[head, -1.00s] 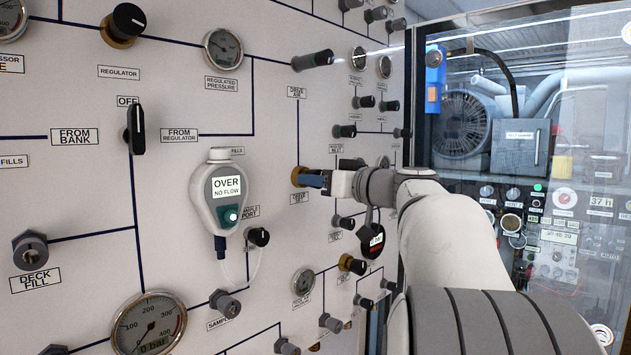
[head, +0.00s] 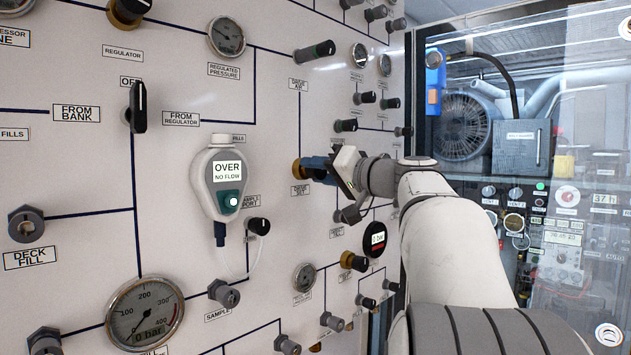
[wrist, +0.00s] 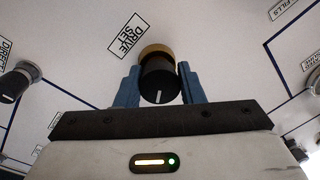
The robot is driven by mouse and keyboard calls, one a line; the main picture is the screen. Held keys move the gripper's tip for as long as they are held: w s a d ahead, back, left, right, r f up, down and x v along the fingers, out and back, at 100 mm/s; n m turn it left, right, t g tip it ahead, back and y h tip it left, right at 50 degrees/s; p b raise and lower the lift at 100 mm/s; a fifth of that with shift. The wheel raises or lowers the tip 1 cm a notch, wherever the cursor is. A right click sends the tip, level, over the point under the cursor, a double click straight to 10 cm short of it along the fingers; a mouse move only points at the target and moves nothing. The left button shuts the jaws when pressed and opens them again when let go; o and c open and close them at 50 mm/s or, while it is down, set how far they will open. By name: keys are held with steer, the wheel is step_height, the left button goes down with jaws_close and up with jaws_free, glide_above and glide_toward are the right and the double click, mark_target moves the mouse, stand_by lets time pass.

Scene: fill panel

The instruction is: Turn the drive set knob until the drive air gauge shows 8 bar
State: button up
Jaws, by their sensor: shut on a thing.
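The drive set knob is black with a white pointer line and a brass collar; its collar shows at my fingertips in the head view (head: 297,172). In the wrist view the knob (wrist: 159,84) sits between the two blue fingers of my gripper (wrist: 158,92), beside a tilted DRIVE SET label (wrist: 128,37). My gripper (head: 308,169) is shut on the knob and looks rolled.
Several other knobs and gauges stick out of the panel around my arm, including a black knob (head: 315,50) above and a brass-collared knob (head: 353,261) below. A handheld meter (head: 220,182) reading OVER, NO FLOW hangs to the left. A glass-fronted cabinet (head: 590,120) stands at the right.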

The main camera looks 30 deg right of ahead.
steer(key=m, duration=0.5)
steer(key=shift+m+b, duration=0.4)
steer(key=shift+f+m+t, duration=0.1)
steer(key=shift+m+t, duration=0.2)
steer(key=shift+m, duration=1.6)
steer(key=shift+f, duration=0.1)
steer(key=o, duration=0.6)
steer(key=shift+h, duration=0.3)
steer(key=o, duration=0.3)
steer(key=shift+r, duration=0.2)
steer(key=shift+o, duration=0.2)
steer(key=shift+s, duration=0.1)
